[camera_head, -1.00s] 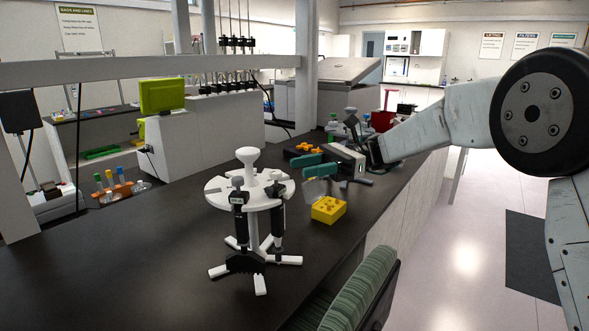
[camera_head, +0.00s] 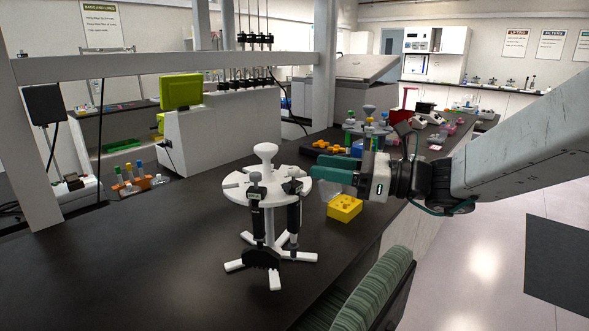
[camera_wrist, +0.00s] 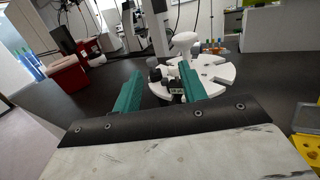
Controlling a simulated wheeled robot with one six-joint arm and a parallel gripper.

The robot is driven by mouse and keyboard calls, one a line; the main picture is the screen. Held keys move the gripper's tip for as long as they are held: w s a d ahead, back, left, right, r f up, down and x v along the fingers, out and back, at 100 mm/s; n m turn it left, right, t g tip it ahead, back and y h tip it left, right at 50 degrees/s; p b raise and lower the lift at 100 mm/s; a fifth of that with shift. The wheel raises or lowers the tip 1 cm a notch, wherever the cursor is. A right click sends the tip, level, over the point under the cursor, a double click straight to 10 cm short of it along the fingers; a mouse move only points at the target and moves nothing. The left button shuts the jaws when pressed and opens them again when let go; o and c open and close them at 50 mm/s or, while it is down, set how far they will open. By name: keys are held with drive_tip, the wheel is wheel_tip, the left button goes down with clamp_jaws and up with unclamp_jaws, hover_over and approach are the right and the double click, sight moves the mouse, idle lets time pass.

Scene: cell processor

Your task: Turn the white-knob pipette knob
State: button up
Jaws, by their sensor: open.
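A white round pipette stand (camera_head: 234,195) stands on the black bench, with a white top handle (camera_head: 265,152). Two dark pipettes hang from it, the front pipette (camera_head: 257,215) and the right pipette (camera_head: 293,215). The knob colours are too small to tell. My gripper (camera_head: 314,171) has teal fingers, is open and empty, and reaches in from the right beside the stand's right rim, near the right pipette. In the wrist view the fingers of my gripper (camera_wrist: 160,74) appear on both sides of a dark pipette top (camera_wrist: 176,88); contact cannot be told. The stand (camera_wrist: 218,73) shows behind.
A yellow block (camera_head: 344,208) sits on the bench below my gripper. Orange parts (camera_head: 332,148) and another rack with coloured tops (camera_head: 368,130) lie behind. A green chair (camera_head: 375,295) stands at the bench's front edge.

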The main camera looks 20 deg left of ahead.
sight(294, 168)
drive_tip(key=a, duration=0.2)
drive_tip(key=w+a+f+t, duration=0.1)
drive_tip(key=a, duration=0.2)
drive_tip(key=w+a+f+m+t, duration=0.1)
drive_tip(key=a, duration=0.1)
drive_tip(key=shift+a+h, duration=0.25)
drive_tip(key=shift+h, duration=0.05)
clamp_jaws()
